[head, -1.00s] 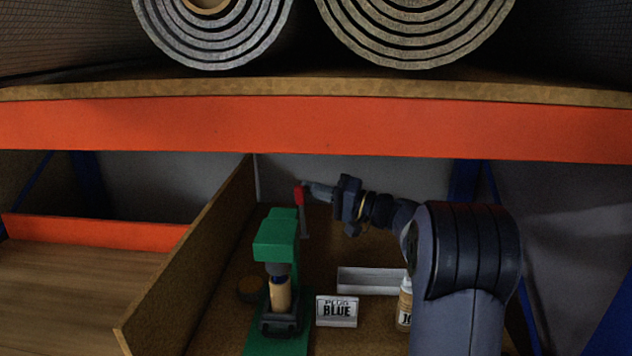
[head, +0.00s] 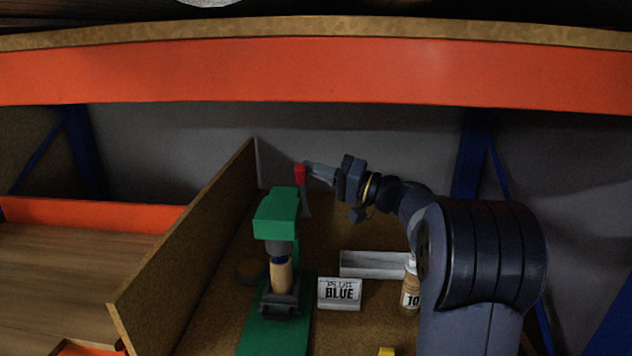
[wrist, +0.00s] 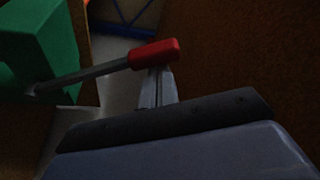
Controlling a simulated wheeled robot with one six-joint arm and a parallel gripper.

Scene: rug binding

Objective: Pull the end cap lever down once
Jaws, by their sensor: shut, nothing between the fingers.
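The end cap press (head: 277,212) is green and stands upright on the board. Its lever has a red grip (head: 300,174) on a grey rod at the press's back right. A tan cylinder (head: 281,277) with a blue top sits under the press head. My gripper (head: 309,167) is shut and empty, its fingertips at the right side of the red grip. In the wrist view the red grip (wrist: 155,53) lies across the tips of the shut fingers (wrist: 158,85), and the rod runs left to the green body. I cannot tell whether they touch.
A sign reading PLUG BLUE (head: 340,294) stands right of the press. Behind it is a white tray (head: 375,264), and a bottle (head: 411,290) stands beside my arm. A wooden divider (head: 185,255) closes the left side. An orange shelf beam (head: 310,78) crosses above.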

